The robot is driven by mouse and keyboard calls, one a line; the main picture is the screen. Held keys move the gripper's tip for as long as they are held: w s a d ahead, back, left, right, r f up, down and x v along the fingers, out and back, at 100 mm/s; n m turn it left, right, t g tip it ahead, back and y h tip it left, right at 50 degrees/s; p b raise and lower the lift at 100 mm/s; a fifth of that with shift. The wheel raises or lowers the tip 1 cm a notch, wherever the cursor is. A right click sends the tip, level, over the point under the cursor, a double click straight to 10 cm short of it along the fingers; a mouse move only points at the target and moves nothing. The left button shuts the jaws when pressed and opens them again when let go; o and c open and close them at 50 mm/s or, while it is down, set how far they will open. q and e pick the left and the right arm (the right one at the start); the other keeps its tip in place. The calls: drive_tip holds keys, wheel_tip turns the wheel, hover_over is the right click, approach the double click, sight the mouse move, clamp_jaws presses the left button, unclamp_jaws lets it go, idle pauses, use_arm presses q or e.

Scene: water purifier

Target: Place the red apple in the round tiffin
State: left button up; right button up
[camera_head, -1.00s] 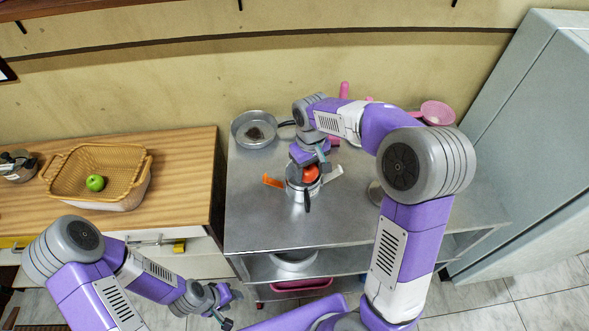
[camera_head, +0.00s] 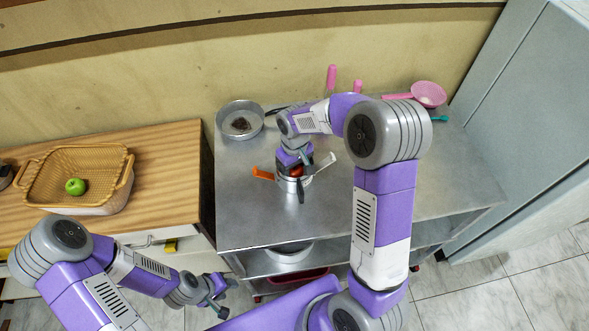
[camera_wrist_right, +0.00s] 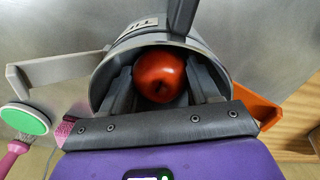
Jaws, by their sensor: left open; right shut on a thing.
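The round tiffin (camera_head: 291,186) is a metal container on the steel table, with an orange clip on its left and a pale grey clip on its right. The red apple (camera_head: 297,171) is mostly hidden by my right gripper (camera_head: 297,168) at the tiffin's mouth. In the right wrist view the apple (camera_wrist_right: 160,77) sits between the two fingers of my right gripper (camera_wrist_right: 163,88), within the rim of the tiffin (camera_wrist_right: 108,72). Whether the apple touches the tiffin's bottom is hidden. My left gripper (camera_head: 217,297) is open and empty, low in front of the table.
A pan (camera_head: 240,120) stands at the table's back left. Pink utensils and a pink strainer (camera_head: 429,94) lie at the back right. A basket (camera_head: 78,176) with a green apple (camera_head: 75,187) is on the wooden counter. The table's front is clear.

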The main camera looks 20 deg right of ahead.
drive_tip(key=shift+f, duration=0.15)
drive_tip(key=o, duration=0.8)
drive_tip(key=shift+r, duration=0.5)
wheel_tip(320, 180, up, 11)
drive_tip(key=p, duration=0.2)
drive_tip(key=shift+r+p, duration=0.2)
drive_tip(key=shift+p, duration=0.15)
